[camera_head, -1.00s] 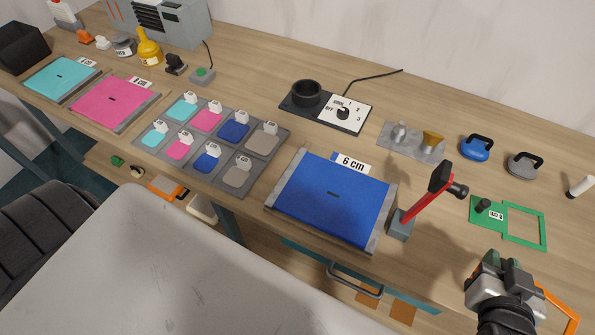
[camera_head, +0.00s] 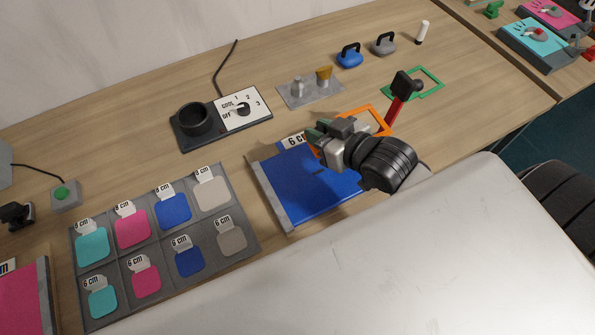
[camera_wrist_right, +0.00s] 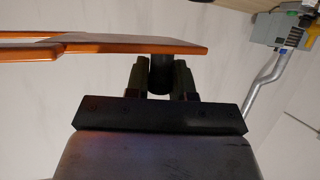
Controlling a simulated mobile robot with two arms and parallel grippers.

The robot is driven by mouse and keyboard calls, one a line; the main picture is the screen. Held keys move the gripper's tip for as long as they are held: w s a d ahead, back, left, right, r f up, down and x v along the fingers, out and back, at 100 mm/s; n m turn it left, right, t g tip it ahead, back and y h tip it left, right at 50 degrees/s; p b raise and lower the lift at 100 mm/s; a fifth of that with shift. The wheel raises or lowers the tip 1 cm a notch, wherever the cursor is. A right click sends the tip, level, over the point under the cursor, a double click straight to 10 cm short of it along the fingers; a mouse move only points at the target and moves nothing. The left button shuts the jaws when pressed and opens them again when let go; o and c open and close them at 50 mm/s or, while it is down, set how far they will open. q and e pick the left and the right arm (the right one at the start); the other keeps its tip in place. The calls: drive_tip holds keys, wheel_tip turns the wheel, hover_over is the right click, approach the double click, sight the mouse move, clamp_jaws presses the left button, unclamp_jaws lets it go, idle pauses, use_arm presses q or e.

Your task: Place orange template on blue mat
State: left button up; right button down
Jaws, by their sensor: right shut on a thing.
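The orange template (camera_head: 378,118) is a flat open frame. My right gripper (camera_head: 326,134) is shut on its dark knob and holds it above the far right part of the blue mat (camera_head: 282,190). The right wrist view shows the template (camera_wrist_right: 125,46) edge-on, with the gripper fingers (camera_wrist_right: 160,76) closed around the knob. My gripper and wrist hide part of the template and the mat's right side. The mat lies flat with a "6 cm" label at its far edge. My left gripper is not in view.
A grey tray of coloured pieces (camera_head: 125,268) lies to the left, and a heater with a dial (camera_head: 222,120) stands behind.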

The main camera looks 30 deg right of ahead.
drive_tip(key=shift+w+d, duration=0.15)
drive_tip(key=shift+d, duration=0.5)
drive_tip(key=a+f, duration=0.2)
drive_tip(key=a, duration=0.1)
drive_tip(key=a+f+p, duration=0.1)
drive_tip(key=a+f, duration=0.1)
drive_tip(key=a, duration=0.2)
drive_tip(key=a+f+p, duration=0.1)
drive_tip(key=a+f, duration=0.1)
drive_tip(key=a, duration=0.2)
drive_tip(key=shift+s+a+f, duration=0.25)
drive_tip(key=shift+s+f, duration=0.1)
drive_tip(key=shift+s, duration=0.05)
wheel_tip(320, 180, down, 4)
drive_tip(key=shift+r+p, duration=0.15)
drive_tip(key=shift+p, duration=0.3)
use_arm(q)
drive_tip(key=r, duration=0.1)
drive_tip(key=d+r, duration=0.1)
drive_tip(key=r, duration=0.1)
use_arm(e)
drive_tip(key=shift+f, duration=0.2)
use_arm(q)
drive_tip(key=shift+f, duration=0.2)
use_arm(e)
drive_tip(key=shift+f, duration=0.45)
